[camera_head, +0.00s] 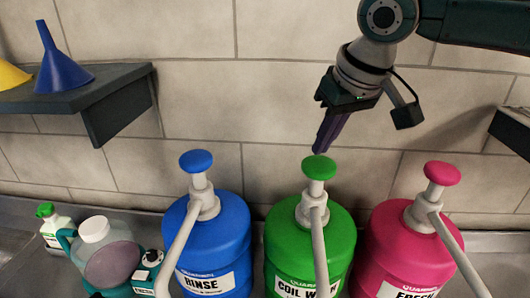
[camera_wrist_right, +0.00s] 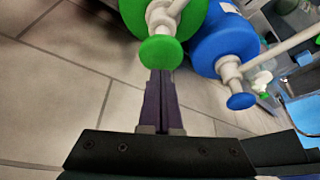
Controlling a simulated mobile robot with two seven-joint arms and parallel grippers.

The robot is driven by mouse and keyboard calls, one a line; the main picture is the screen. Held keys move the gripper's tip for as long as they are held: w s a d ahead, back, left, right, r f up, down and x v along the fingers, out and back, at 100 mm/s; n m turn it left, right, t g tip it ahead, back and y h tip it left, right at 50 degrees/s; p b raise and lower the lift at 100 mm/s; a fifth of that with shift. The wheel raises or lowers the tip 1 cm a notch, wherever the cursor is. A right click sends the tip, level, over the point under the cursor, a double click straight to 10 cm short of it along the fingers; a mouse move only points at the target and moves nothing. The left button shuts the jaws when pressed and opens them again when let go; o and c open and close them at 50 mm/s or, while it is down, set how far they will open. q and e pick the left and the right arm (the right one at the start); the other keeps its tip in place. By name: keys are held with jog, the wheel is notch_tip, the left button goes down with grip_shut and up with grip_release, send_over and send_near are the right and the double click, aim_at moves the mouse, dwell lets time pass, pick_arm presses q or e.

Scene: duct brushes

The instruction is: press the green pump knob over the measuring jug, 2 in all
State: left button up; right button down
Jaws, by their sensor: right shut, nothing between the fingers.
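The green pump knob (camera_head: 319,167) tops the pump of the green jug labelled COIL WASH (camera_head: 285,245). It also shows in the right wrist view (camera_wrist_right: 162,55). My right gripper (camera_head: 319,150) points down with its purple fingers shut and empty, the tips just above and behind the knob. In the right wrist view the shut fingers (camera_wrist_right: 161,78) reach to the knob's edge; I cannot tell whether they touch it. The pump's grey spout (camera_head: 319,250) runs toward the camera and out of the frame. No measuring jug can be made out. My left gripper is not in view.
A blue RINSE jug (camera_head: 228,240) stands left of the green one, a pink jug (camera_head: 390,250) right, both with pumps. Bottles (camera_head: 108,255) stand farther left. A shelf (camera_head: 100,88) holds a blue funnel (camera_head: 58,68) and a yellow one (camera_head: 10,75). A tiled wall is behind.

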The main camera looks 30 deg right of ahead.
aim_at(322, 165)
jog(key=shift+f, duration=0.2)
dwell(0.6)
jog(key=shift+f, duration=0.3)
jog(key=shift+f+b, duration=1.3)
jog(key=shift+f, duration=0.95)
jog(key=shift+r, duration=0.1)
notch_tip(322, 165, up, 3)
jog(key=p, duration=0.4)
jog(key=shift+r, duration=0.2)
jog(key=shift+r+p, duration=1)
jog(key=shift+p, duration=0.1)
jog(key=shift+f, duration=0.15)
